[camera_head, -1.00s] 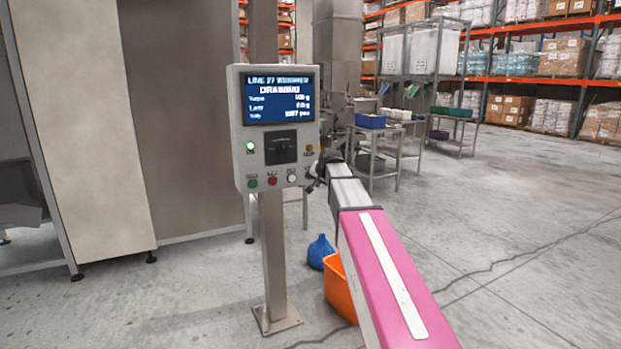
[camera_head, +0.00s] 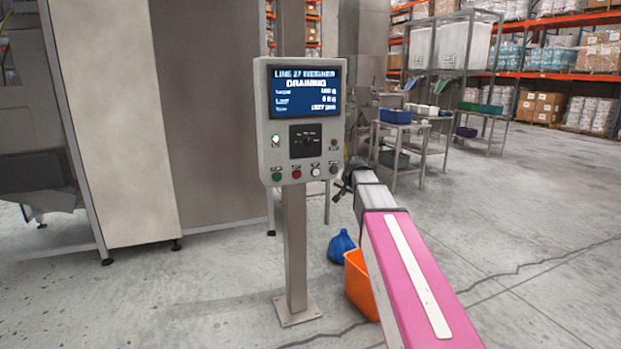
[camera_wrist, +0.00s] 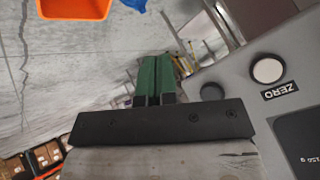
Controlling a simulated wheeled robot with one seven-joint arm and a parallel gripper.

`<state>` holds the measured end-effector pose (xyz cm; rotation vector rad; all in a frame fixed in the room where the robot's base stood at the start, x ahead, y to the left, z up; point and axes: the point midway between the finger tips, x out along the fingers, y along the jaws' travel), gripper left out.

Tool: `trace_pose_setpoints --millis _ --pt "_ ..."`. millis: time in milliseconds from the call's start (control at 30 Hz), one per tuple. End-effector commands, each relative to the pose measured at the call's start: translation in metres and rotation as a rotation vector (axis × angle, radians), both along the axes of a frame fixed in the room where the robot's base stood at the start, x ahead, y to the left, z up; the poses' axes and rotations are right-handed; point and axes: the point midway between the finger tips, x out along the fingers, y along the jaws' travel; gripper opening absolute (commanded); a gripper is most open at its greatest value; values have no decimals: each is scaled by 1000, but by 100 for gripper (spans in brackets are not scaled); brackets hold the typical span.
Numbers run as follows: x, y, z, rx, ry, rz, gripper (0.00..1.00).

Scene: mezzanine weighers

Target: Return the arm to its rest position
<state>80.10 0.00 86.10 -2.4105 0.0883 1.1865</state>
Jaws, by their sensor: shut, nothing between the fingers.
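My arm, pink with a white stripe, reaches forward from the lower right in the head view. My gripper (camera_head: 345,183) is at its far end, just right of the control panel's lower right corner and apparently clear of it. In the wrist view my gripper (camera_wrist: 154,62) shows two green fingers shut together with nothing between them. The grey control panel (camera_head: 262,165) stands on a post, its screen (camera_head: 306,90) reading "DRAINING". In the wrist view the panel (camera_wrist: 235,95) is close on the right, with a white button (camera_wrist: 268,70) above a "ZERO" label.
Steel tables with a blue bin (camera_head: 396,116) stand behind. A tall grey cabinet (camera_head: 115,120) is at left. Open concrete floor lies to the right.

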Motion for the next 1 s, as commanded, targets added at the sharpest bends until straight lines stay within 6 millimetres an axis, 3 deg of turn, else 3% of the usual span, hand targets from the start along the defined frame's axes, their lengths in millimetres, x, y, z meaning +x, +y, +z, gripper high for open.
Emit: trace_pose_setpoints --millis 33,200,500,700,800,1000 --pt "-21 1 -25 -19 38 16 0" --pt "-80 3 -100 -88 167 83 0" --pt "-196 4 -209 -193 398 215 0" --pt "-273 2 -259 -248 540 305 0" --pt "-300 1 -274 -264 591 339 0" --pt "-324 0 -287 -281 637 371 0"
